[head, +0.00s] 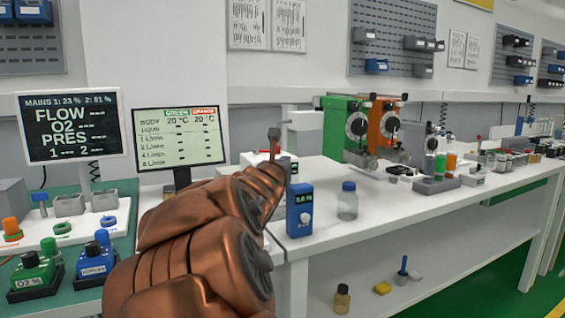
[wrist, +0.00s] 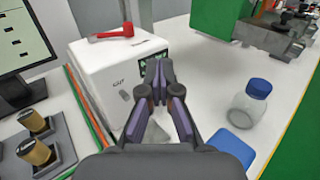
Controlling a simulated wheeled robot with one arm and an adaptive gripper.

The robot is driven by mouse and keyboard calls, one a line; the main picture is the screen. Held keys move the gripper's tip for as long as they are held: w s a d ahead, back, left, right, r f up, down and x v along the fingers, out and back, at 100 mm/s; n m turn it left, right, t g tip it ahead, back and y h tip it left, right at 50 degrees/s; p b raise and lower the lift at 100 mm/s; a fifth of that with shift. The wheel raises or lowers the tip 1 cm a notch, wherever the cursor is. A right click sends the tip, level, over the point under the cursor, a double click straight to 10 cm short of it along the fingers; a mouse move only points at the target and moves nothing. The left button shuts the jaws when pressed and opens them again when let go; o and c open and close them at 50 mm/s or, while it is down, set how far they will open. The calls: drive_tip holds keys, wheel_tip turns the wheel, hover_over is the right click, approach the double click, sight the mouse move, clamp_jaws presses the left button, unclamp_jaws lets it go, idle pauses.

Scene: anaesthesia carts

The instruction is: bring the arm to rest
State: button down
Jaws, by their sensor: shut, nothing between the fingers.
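My copper-coloured arm (head: 200,240) reaches forward over the near end of the white bench in the head view. My gripper (wrist: 158,70) shows in the wrist view with its fingertips together and nothing between them. It is in front of and above a white box (wrist: 115,75) with a small dark display and a red-handled item (wrist: 112,34) on its top. In the head view the arm hides most of this box, and the fingers are hard to make out.
A blue device (head: 299,210) and a blue-capped bottle (head: 348,202) stand right of the arm. Green (head: 343,125) and orange (head: 380,122) vaporizers stand farther back. Two screens, one with a flow readout (head: 72,125) and one with a table (head: 180,138), stand left. Bare bench top (head: 400,205) lies at right.

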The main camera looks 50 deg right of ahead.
drive_tip(key=shift+s+a, duration=0.25)
drive_tip(key=shift+a, duration=0.05)
drive_tip(key=s+a+r+m+g+y+p, duration=0.2)
drive_tip(key=s+a+r+m+g+p, duration=0.35)
drive_tip(key=m+p, duration=0.8)
drive_tip(key=s+a+f+m+g+y+p, duration=0.1)
drive_tip(key=s+a+y+p, duration=0.4)
drive_tip(key=a, duration=0.8)
drive_tip(key=s+a+f+m+g+y+p, duration=0.1)
drive_tip(key=s+a+f+m+y+p, duration=0.3)
drive_tip(key=a, duration=0.9)
drive_tip(key=s+a+f+m+g+y+p, duration=0.1)
drive_tip(key=s+a+f+m+y+p, duration=0.2)
drive_tip(key=s+a+p, duration=0.4)
drive_tip(key=a+m+y, duration=0.1)
drive_tip(key=a+y, duration=0.1)
drive_tip(key=a, duration=0.5)
drive_tip(key=shift+s+y, duration=0.15)
drive_tip(key=shift+y, duration=0.15)
